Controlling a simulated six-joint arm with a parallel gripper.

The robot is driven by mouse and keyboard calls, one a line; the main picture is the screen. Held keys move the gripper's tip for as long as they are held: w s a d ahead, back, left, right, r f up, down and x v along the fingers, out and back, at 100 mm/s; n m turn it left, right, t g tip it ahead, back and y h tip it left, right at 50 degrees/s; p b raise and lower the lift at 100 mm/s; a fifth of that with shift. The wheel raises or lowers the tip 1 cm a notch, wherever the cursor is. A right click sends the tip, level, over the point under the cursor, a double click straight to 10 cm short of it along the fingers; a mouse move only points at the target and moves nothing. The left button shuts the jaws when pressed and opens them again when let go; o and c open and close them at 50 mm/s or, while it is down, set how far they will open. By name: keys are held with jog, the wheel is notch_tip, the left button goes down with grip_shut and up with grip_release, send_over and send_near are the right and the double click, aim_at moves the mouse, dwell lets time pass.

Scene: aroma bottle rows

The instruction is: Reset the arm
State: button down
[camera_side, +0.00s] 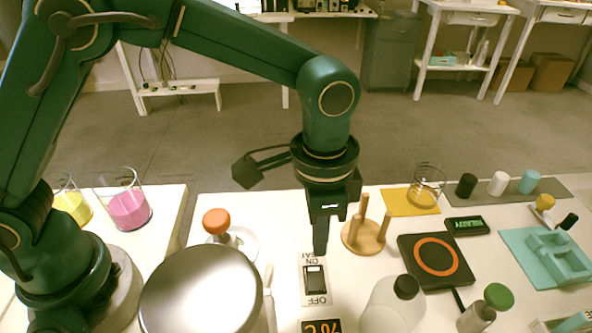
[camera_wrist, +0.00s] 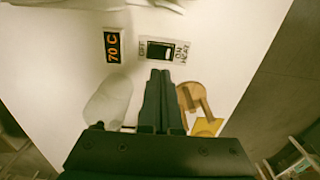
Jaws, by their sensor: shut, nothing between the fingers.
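My gripper (camera_side: 320,248) points straight down above the white table (camera_side: 285,215), just behind the ON/OFF heat switch (camera_side: 315,280) in the side view. Its fingers are together and hold nothing. In the wrist view the closed fingertips (camera_wrist: 160,75) sit just short of the switch (camera_wrist: 165,52). A wooden peg stand (camera_side: 366,235) is right of the fingers, apart from them in the side view. My arm reaches in from the left. Whether the fingertips touch anything below cannot be told.
A silver round-topped vessel (camera_side: 200,290) and an orange-capped bottle (camera_side: 218,228) stand left of the gripper. A black-capped bottle (camera_side: 395,305), a hot plate (camera_side: 436,258) and a glass beaker (camera_side: 426,186) on a yellow mat are to the right. A teal rack (camera_side: 556,258) lies farther right.

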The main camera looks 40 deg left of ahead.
jog(key=a+r+n+t, duration=0.4)
jog(key=a+r, duration=0.7)
jog(key=r, duration=0.1)
jog(key=s+a+f+n, duration=0.1)
jog(key=s+a+n, duration=0.1)
jog(key=s, duration=0.3)
jog(key=s+a+f+n+t, duration=0.1)
jog(key=s+a+n, duration=0.1)
jog(key=s+a, duration=0.2)
jog(key=shift+s+a+f+n, duration=0.2)
jog(key=shift+s+f+n, duration=0.1)
jog(key=shift+s, duration=0.5)
